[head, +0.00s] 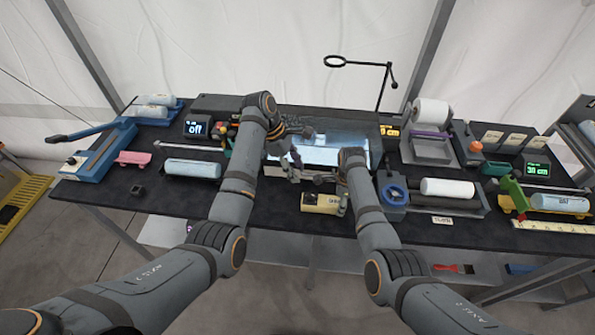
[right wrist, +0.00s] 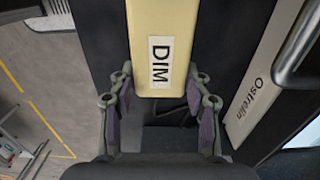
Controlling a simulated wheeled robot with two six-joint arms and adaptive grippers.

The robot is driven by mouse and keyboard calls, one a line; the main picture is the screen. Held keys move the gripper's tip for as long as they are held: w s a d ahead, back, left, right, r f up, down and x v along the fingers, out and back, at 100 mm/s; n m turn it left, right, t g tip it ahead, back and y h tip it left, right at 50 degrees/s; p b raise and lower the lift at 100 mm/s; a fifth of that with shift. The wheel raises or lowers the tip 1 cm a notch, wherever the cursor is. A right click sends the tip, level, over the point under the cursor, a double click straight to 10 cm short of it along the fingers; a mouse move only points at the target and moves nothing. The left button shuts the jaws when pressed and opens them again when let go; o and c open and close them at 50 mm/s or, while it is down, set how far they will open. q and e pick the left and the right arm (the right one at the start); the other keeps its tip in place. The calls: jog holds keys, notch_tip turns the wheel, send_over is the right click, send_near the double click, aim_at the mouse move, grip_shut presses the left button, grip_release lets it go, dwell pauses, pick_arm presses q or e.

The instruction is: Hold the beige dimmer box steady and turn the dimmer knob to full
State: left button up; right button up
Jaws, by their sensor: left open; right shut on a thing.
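The beige dimmer box (head: 318,210) lies near the front edge of the black table, between my two arms. In the right wrist view, its beige body (right wrist: 160,25) with the DIM label (right wrist: 160,62) is between the fingers of my right gripper (right wrist: 162,92). My right gripper (head: 341,200) is shut on the box at its right end in the head view. My left gripper (head: 295,172) is open, above and just behind the box's left part. A small dark spot on the box's left part may be the knob; it is too small to tell.
A bright lit panel (head: 318,155) is behind the grippers. A blue-handled vise-like device (head: 396,194) and a white roll (head: 447,188) stand to the right. A pale roll (head: 193,168) lies to the left. The table's front left is mostly clear.

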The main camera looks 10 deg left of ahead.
jog(key=o, duration=1.3)
